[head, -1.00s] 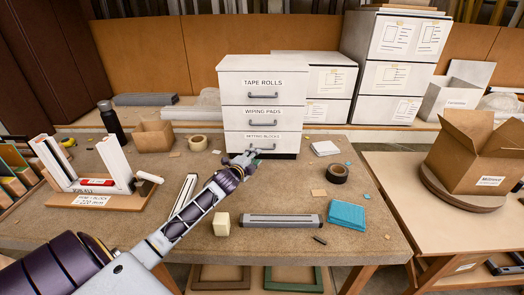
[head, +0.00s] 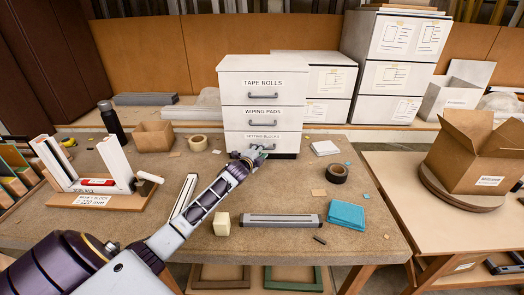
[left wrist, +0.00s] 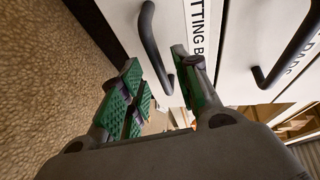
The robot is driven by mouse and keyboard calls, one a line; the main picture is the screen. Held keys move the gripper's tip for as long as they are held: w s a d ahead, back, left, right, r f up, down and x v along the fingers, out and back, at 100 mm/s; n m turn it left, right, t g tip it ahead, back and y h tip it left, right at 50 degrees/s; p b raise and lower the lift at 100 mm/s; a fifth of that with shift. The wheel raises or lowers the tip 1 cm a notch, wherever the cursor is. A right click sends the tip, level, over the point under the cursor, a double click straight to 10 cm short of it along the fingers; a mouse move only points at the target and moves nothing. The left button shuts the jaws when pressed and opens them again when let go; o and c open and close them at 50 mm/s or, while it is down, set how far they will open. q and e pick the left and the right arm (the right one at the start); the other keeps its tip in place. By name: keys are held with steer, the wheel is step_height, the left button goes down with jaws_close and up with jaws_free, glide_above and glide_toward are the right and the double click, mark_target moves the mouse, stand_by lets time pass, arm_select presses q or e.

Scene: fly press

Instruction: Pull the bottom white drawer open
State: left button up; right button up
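The white drawer unit (head: 231,92) stands on the bench. Its bottom drawer (head: 290,143) carries a label ending in "BLOCKS" and a dark bar handle, and it is closed. My left gripper (head: 254,156) is at the front of this drawer and covers most of the handle in the head view. In the left wrist view the left gripper (left wrist: 162,95) is open, its green-padded fingers apart. The dark bottom handle (left wrist: 153,45) reaches down between them; I cannot tell whether a pad touches it. My right gripper is not in view.
A beige tape roll (head: 198,143) lies left of the drawers, a black tape roll (head: 336,174) to the right. A grey bar (head: 282,220), a cream block (head: 221,224) and a blue pad stack (head: 346,215) lie nearer the front edge. The bench just before the drawers is mostly clear.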

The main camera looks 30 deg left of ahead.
arm_select(q)
steer(key=shift+x, duration=0.75)
jaws_close()
